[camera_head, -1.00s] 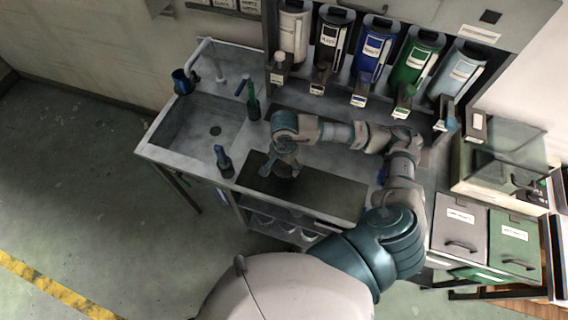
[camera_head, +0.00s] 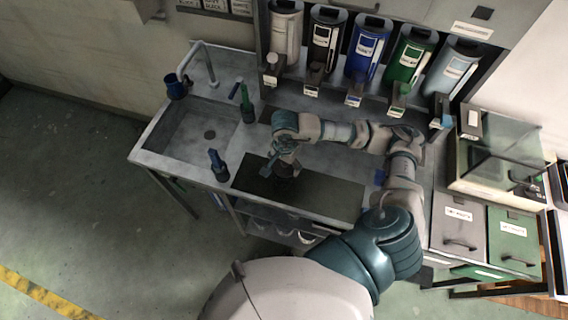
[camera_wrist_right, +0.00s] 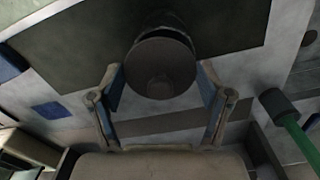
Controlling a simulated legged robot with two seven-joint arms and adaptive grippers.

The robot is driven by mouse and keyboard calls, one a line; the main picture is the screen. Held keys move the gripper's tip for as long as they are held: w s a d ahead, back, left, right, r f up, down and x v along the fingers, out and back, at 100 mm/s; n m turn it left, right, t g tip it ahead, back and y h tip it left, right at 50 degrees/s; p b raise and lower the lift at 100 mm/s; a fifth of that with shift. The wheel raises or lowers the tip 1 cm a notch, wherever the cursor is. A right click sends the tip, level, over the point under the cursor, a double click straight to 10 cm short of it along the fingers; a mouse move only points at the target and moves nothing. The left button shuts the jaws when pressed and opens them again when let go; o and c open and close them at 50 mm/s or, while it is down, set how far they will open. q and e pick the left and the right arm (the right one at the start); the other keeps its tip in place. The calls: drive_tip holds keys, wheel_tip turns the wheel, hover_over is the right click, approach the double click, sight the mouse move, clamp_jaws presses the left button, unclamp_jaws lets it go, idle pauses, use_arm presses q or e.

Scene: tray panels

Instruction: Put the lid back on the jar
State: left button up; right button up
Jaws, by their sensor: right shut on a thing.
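My right gripper (camera_head: 282,168) is low over the dark mat (camera_head: 335,198) on the bench. In the right wrist view, its two fingers (camera_wrist_right: 162,88) are on either side of a dark round lid (camera_wrist_right: 160,66) with a raised middle, and are shut on it. A dark rounded shape (camera_wrist_right: 168,22) shows just behind the lid and looks like the jar. The lid hides most of it, and I cannot tell whether the two touch. In the head view my gripper covers this spot. My left gripper is not in view.
A sink (camera_head: 190,135) is at the left, with a dark blue bottle (camera_head: 218,166), a green-topped bottle (camera_head: 247,104) and a blue cup (camera_head: 175,86) around it. Several labelled dispensers (camera_head: 365,52) line the back. A glass case (camera_head: 500,150) and bins (camera_head: 460,225) stand at the right.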

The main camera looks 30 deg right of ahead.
drive_tip(key=shift+d+f, duration=0.1)
drive_tip(key=shift+d, duration=0.55)
drive_tip(key=shift+d+f, duration=0.2)
drive_tip(key=shift+a+b, duration=0.2)
drive_tip(key=shift+b, duration=0.15)
drive_tip(key=shift+a, duration=0.5)
drive_tip(key=shift+a+r, duration=0.15)
drive_tip(key=shift+a, duration=0.2)
drive_tip(key=shift+d, duration=0.4)
drive_tip(key=shift+d+b, duration=0.2)
drive_tip(key=shift+b, duration=0.1)
drive_tip(key=shift+a, duration=0.6)
drive_tip(key=o, duration=0.9)
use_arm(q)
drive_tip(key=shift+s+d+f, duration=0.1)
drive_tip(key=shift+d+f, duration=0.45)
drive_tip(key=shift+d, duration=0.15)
use_arm(e)
drive_tip(key=shift+d, duration=0.2)
